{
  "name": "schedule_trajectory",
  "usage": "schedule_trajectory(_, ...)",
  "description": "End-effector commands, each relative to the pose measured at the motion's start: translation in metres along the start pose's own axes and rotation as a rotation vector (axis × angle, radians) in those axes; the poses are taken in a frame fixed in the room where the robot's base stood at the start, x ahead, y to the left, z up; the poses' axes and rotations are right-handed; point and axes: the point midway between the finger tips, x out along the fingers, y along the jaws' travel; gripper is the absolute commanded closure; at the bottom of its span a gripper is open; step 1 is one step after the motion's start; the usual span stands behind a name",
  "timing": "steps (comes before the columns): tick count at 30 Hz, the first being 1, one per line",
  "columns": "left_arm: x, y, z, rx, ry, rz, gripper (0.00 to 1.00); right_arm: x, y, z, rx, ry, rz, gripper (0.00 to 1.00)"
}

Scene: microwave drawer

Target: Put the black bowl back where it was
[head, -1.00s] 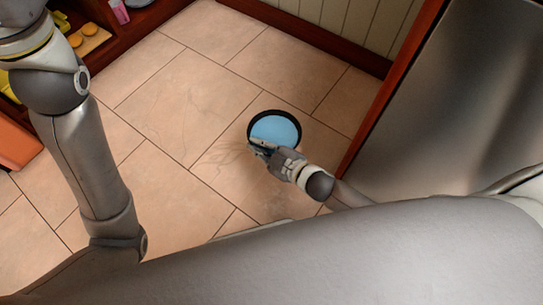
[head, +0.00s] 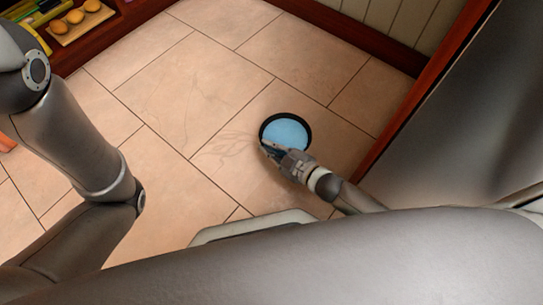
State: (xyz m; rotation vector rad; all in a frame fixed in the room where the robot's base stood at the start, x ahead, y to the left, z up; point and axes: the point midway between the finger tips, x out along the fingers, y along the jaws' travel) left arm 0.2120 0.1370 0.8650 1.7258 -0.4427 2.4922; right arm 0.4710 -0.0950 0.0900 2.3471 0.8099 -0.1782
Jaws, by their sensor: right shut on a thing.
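The black bowl (head: 307,124) has a dark rim and a light blue inside. It is seen from above in the head view, over the tiled floor, right of the middle. My right gripper (head: 272,148) is shut on the near left part of its rim. The bowl looks about level, and its underside is hidden. My left arm comes in from the left, but its gripper is out of the picture.
An open shelf (head: 113,40) at the top left holds a wooden board (head: 82,26) with several round orange-brown items. A large grey metal appliance (head: 455,130) stands on the right beside a reddish-brown wooden edge. The tiled floor (head: 190,90) between them is clear.

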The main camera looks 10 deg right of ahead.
Motion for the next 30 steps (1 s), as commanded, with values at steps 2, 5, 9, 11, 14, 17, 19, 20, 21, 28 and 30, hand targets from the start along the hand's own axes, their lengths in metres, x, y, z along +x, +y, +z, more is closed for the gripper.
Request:
schedule_trajectory(2,-0.002,0.001,-0.001,0.000,0.000,0.000,0.73,0.001,0.000,0.001,-0.002,0.004,0.002,1.00)
schedule_trajectory(5,-0.006,0.001,-0.002,0.000,0.000,0.000,0.73,0.003,-0.003,0.005,-0.002,0.004,0.002,1.00)
schedule_trajectory(9,-0.019,0.004,-0.007,0.000,0.001,0.000,0.73,0.008,-0.011,0.017,-0.002,0.003,0.002,1.00)
schedule_trajectory(11,-0.025,0.005,-0.009,0.000,0.001,0.000,0.73,0.010,-0.015,0.023,-0.001,0.003,0.002,1.00)
schedule_trajectory(14,-0.031,0.007,-0.011,0.000,0.001,0.000,0.73,0.013,-0.020,0.029,-0.001,0.003,0.002,1.00)
schedule_trajectory(17,-0.032,0.007,-0.011,0.000,0.000,0.000,0.73,0.013,-0.020,0.030,-0.001,0.004,0.002,1.00)
schedule_trajectory(19,-0.031,0.006,-0.011,0.000,0.000,0.000,0.73,0.013,-0.019,0.029,-0.001,0.004,0.002,1.00)
schedule_trajectory(20,-0.030,0.006,-0.011,0.000,0.000,0.000,0.73,0.013,-0.019,0.029,-0.001,0.004,0.002,1.00)
schedule_trajectory(21,-0.030,0.006,-0.011,0.000,0.000,0.000,0.73,0.013,-0.019,0.029,-0.001,0.004,0.002,1.00)
schedule_trajectory(28,-0.032,0.007,-0.011,0.000,0.000,0.000,0.73,0.013,-0.022,0.032,0.000,0.001,0.001,0.89)
schedule_trajectory(30,-0.032,0.007,-0.011,0.000,0.000,0.000,0.73,0.013,-0.022,0.032,0.000,0.000,0.001,0.80)
